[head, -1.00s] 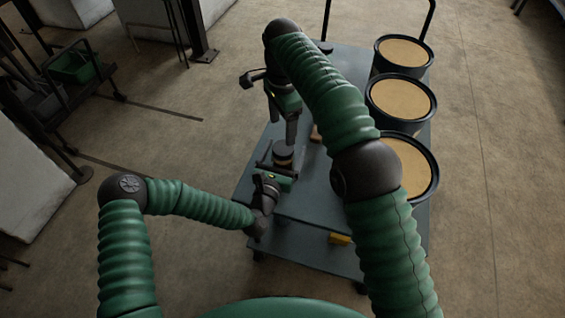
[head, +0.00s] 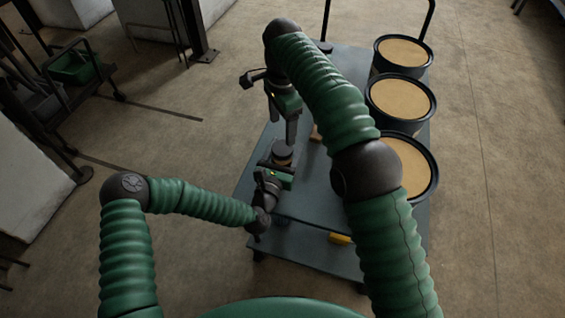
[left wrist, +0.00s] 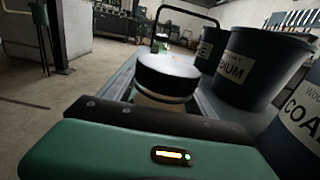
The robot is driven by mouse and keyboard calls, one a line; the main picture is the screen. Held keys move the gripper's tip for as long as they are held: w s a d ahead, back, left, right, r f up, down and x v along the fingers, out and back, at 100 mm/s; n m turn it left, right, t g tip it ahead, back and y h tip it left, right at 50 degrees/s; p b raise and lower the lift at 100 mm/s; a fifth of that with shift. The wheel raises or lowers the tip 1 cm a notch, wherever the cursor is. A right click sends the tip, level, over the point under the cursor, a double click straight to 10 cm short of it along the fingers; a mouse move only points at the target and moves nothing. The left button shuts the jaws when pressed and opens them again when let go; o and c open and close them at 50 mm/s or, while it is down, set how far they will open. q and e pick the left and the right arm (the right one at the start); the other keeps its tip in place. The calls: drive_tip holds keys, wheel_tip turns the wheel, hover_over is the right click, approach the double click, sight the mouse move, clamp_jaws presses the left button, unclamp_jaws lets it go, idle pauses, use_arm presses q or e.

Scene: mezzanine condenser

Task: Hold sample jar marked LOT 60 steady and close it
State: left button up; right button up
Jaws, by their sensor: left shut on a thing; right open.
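The sample jar (head: 283,154) stands upright near the left edge of the cart, with a dark top. In the left wrist view a black ribbed lid (left wrist: 168,75) sits over the jar's pale body (left wrist: 160,103); I cannot tell how tightly it is seated. No LOT 60 marking is readable. My left gripper (head: 280,166) is shut on the jar's body from the near side; its fingers also show in the left wrist view (left wrist: 150,115). My right gripper (head: 283,132) is open, pointing down just above the jar, with no clear contact.
The blue-grey cart (head: 312,190) carries three large dark drums (head: 402,100) with tan tops along its right side. A small brown object (head: 315,134) lies right of the jar. A yellow item (head: 341,238) is on the lower shelf. The cart's near top is clear.

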use_arm(q)
clamp_jaws()
use_arm(e)
drive_tip(key=n, duration=1.2)
drive_tip(key=shift+n, duration=0.4)
drive_tip(key=n, duration=2.3)
drive_tip(key=shift+n, duration=0.3)
drive_tip(key=n, duration=0.4)
